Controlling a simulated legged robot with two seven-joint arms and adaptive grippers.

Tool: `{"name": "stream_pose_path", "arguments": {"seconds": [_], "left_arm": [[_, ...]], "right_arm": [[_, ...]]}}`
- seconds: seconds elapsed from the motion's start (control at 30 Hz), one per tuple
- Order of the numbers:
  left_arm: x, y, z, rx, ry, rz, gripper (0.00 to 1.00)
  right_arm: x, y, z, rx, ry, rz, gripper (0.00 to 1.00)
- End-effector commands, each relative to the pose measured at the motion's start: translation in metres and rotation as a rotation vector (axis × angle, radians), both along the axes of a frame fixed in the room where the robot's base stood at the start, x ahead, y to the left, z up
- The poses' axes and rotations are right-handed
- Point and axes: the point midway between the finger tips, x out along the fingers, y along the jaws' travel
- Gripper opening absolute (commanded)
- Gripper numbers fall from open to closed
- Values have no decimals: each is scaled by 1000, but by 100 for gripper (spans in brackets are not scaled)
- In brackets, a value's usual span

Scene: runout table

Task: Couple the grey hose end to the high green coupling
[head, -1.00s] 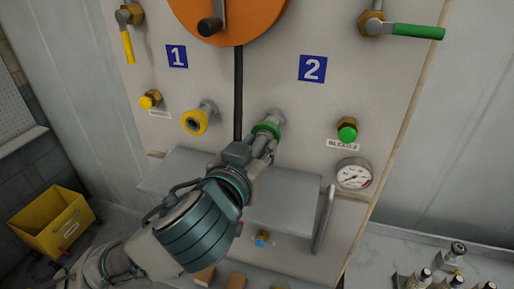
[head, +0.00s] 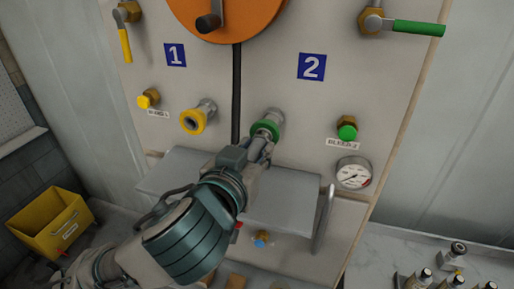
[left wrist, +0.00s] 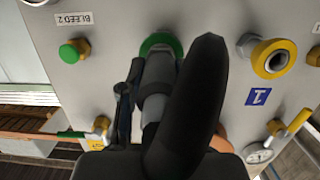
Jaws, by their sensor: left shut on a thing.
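The high green coupling (head: 265,130) sticks out of the panel below the blue 2 sign, and it also shows at the top of the left wrist view (left wrist: 160,43). My left gripper (head: 258,152) is just in front of and below it, shut on the grey hose end (left wrist: 157,78). In the left wrist view the hose end points at the green ring and overlaps its lower edge. I cannot tell whether it touches or is seated. A dark finger covers part of the hose end there. My right gripper is not in view.
A yellow coupling (head: 193,122) is to the left on the panel. A green bleed knob (head: 348,131) and a gauge (head: 353,173) are to the right. A grey shelf (head: 285,199) juts out below the couplings. Bottles (head: 425,277) stand at the lower right.

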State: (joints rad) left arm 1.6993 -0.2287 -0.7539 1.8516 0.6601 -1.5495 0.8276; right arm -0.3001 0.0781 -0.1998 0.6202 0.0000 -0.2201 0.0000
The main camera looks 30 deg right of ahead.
Motion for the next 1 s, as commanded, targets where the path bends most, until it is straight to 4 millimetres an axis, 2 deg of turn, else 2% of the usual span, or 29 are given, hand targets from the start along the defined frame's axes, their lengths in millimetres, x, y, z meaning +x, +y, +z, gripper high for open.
{"name": "stream_pose_path", "arguments": {"seconds": [0.43,1.0], "left_arm": [[-12,15,0,-1,0,-1,0],[-13,16,0,-1,-1,0,0]], "right_arm": [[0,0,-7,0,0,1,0],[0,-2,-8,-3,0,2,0]]}}
